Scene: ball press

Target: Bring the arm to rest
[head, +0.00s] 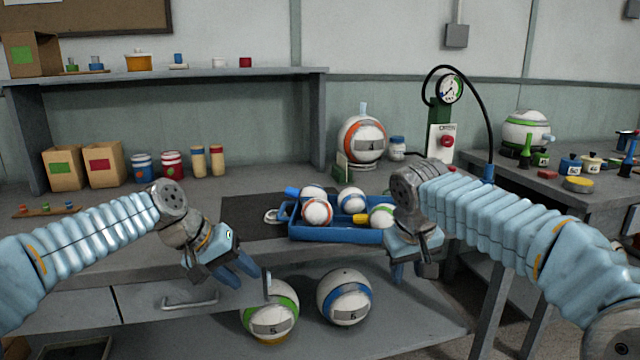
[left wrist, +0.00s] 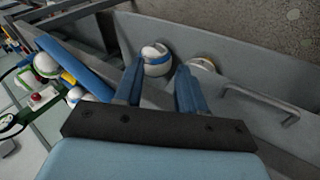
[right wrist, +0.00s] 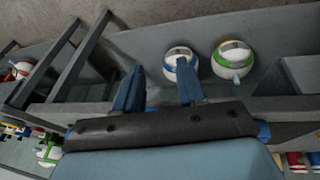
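My left gripper (head: 252,277) hangs in front of the bench edge, left of the blue tray, pointing down and to the right. In the left wrist view its two blue fingers (left wrist: 158,88) stand apart with nothing between them that they touch. My right gripper (head: 410,272) hangs in front of the bench edge by the tray's right end. In the right wrist view its fingers (right wrist: 158,88) are also apart and empty. Both arms are raised and bent inward over the front of the bench.
A blue tray (head: 335,233) holding several balls sits on a dark mat (head: 245,222) at the bench's front. Two large balls, green-banded (head: 270,312) and blue-banded (head: 344,297), lie on the lower shelf. An orange-banded ball (head: 362,139) and a gauge (head: 451,88) stand behind.

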